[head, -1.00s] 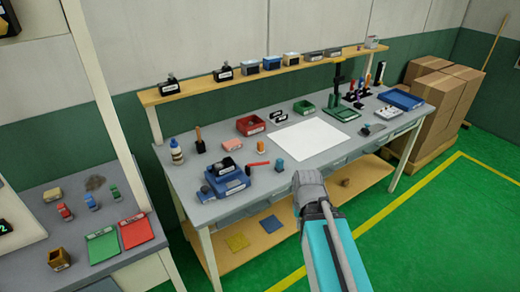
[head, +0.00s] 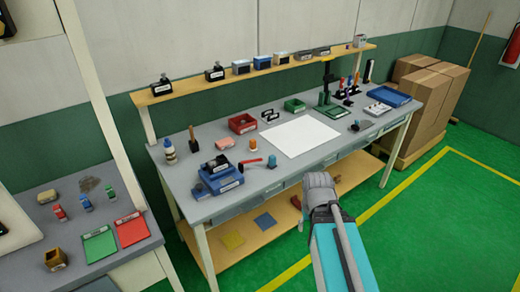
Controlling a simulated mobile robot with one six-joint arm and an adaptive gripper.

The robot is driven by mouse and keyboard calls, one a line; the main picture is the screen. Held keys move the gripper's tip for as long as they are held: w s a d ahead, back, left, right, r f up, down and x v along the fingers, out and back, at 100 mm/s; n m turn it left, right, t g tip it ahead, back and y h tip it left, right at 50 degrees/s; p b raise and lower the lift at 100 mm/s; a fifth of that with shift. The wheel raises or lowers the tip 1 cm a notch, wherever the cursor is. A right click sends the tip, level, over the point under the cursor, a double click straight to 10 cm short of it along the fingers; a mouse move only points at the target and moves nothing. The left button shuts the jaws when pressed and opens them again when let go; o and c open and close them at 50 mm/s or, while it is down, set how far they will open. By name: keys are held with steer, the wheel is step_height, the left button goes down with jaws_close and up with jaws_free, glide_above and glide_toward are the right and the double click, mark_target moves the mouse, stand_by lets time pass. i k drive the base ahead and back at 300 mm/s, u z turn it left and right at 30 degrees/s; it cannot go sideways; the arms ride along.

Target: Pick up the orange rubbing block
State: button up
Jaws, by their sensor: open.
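No thing is plainly marked as the orange rubbing block. A small upright orange piece (head: 253,145) stands on the workbench (head: 290,173), left of the white sheet. A salmon-coloured block (head: 224,143) lies beside it, behind the blue trays. A tan-orange block (head: 47,197) lies on the left side table. These pieces are too small to tell which is the rubbing block. Only the folded teal and grey links of my arm show, in front of the bench. My gripper is not in view.
Blue stacked trays (head: 220,179) and a red-headed tool (head: 250,162) stand near the bench front. A red bin (head: 242,123) and a white sheet (head: 300,135) lie behind. A shelf (head: 265,75) runs above. Cartons (head: 425,100) stand at right. Green floor is open in front.

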mark_target(252, 142)
steer(key=z, duration=0.35)
steer(key=k, duration=0.45)
steer(key=z, duration=0.95)
steer(key=k, duration=0.8)
steer(key=z, duration=0.25)
steer(key=i, duration=0.85)
steer(key=u, duration=0.85)
steer(key=i, duration=0.6)
steer(key=u, duration=0.75)
steer(key=i, duration=0.95)
steer(key=u, duration=0.5)
